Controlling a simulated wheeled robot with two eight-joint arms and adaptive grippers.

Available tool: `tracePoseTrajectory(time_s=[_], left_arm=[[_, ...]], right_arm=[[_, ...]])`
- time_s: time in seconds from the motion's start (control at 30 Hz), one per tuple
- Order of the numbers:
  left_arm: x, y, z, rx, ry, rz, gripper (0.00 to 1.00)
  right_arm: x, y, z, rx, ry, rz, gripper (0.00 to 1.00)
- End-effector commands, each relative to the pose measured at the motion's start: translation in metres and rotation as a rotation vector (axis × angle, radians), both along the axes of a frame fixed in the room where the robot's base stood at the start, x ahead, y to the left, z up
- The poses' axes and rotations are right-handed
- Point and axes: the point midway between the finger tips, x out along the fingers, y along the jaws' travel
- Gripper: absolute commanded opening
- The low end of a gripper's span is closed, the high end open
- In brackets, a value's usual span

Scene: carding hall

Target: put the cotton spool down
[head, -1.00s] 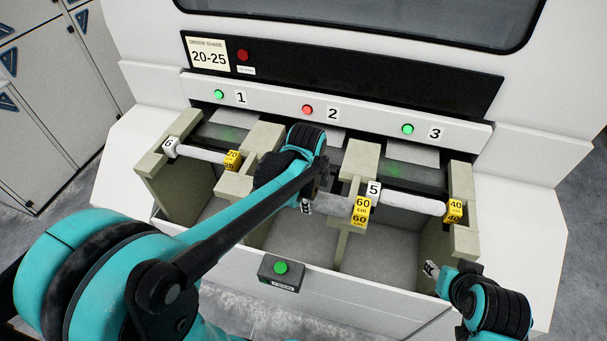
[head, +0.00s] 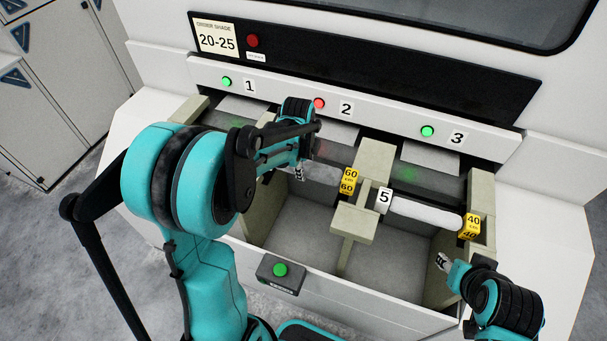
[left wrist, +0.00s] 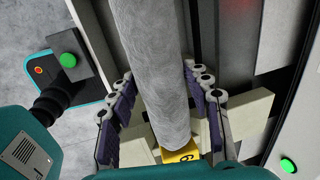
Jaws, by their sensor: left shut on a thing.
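The grey cotton spool (left wrist: 155,70) runs lengthwise between my left gripper's fingers in the left wrist view, with a yellow end block (left wrist: 185,151). In the head view, part of this spool (head: 322,172) shows at station 2, its yellow "60" block (head: 349,180) beside the pale middle support (head: 376,162). My left gripper (head: 299,173) is shut on it; my arm hides its other end. I cannot tell whether the spool touches the supports. My right gripper (head: 442,262) is at the lower right, its opening unclear.
Another spool (head: 426,213) with a white "5" block and a yellow "40" block lies at station 3. Station 2's lamp (head: 319,103) is red; lamps 1 and 3 are green. A green-button box (head: 281,270) sits on the front edge. My left arm covers most of station 1.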

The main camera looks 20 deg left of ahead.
Motion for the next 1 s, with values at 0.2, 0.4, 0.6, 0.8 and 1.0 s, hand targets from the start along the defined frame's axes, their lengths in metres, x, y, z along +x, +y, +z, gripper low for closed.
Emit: tracePoseTrajectory(time_s=[0.2, 0.4, 0.6, 0.8, 1.0], left_arm=[[0.005, 0.008, -0.012, 0.0, 0.0, 0.0, 0.14], [0.005, 0.008, -0.042, 0.0, 0.0, 0.0, 0.14], [0.005, 0.008, -0.046, 0.0, 0.0, 0.0, 0.14], [0.005, 0.008, -0.049, 0.0, 0.0, 0.0, 0.14], [0.005, 0.008, -0.048, 0.0, 0.0, 0.0, 0.69]], right_arm=[[0.0, 0.0, -0.003, 0.0, 0.0, 0.0, 0.4], [0.0, 0.0, -0.011, 0.0, 0.0, 0.0, 0.4], [0.0, 0.0, -0.011, 0.0, 0.0, 0.0, 0.4], [0.0, 0.0, -0.015, 0.0, 0.0, 0.0, 0.4], [0.0, 0.0, -0.014, 0.0, 0.0, 0.0, 0.4]])
